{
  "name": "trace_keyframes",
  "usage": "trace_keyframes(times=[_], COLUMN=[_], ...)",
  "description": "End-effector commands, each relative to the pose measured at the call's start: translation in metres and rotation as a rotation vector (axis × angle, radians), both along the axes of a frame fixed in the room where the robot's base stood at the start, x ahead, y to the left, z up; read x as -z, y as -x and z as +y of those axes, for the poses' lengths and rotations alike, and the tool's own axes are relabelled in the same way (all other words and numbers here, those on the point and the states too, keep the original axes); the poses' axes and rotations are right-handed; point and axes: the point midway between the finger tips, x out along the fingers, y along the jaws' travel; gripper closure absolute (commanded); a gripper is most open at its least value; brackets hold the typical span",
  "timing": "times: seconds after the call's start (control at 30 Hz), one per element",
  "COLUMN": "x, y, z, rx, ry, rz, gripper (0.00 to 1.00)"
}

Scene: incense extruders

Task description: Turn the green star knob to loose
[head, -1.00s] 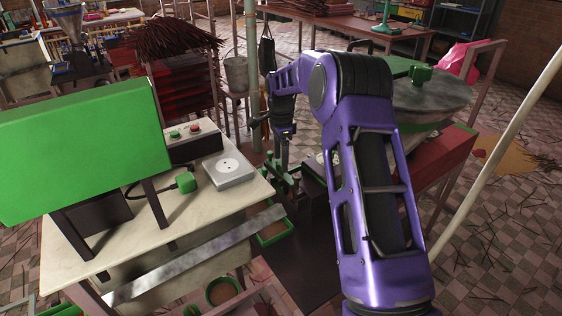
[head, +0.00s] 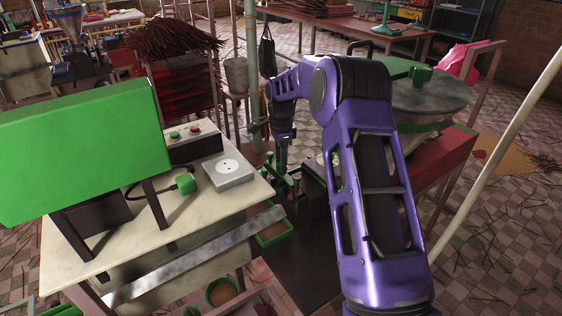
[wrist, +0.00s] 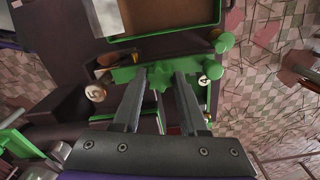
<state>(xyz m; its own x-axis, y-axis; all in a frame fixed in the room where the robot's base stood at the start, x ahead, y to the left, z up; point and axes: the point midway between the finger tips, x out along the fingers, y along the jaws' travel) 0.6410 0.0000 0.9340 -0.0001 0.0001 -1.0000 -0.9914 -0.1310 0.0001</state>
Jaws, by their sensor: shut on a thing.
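The green star knob (wrist: 160,78) sits on a green bar (wrist: 125,73) of the extruder in the wrist view. My gripper (wrist: 161,73) has one finger on each side of the knob and is shut on it. In the head view my gripper (head: 281,168) points down at the green extruder parts (head: 285,183) beside the bench. The knob itself is too small and covered to make out there. No marking for loose or tight is legible.
Round tags reading 4 (wrist: 204,80) and 5 (wrist: 95,92) flank the knob. Green balls (wrist: 224,42) stand close on the right. A green-rimmed tray (wrist: 112,38) lies beyond. The pale bench (head: 130,235) is left of my arm, and a red box (head: 440,165) is right.

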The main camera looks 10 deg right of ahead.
Motion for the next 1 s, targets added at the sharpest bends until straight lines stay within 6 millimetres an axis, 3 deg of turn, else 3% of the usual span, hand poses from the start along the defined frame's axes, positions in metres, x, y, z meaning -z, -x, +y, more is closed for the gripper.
trace_keyframes(times=[0.37,1.0], x=[-0.0013,-0.001], y=[0.0002,0.0002], z=[0.0004,0.0], rx=[-0.105,-0.678], ry=[0.0,0.001], rz=[0.001,0.0], gripper=[1.0,1.0])
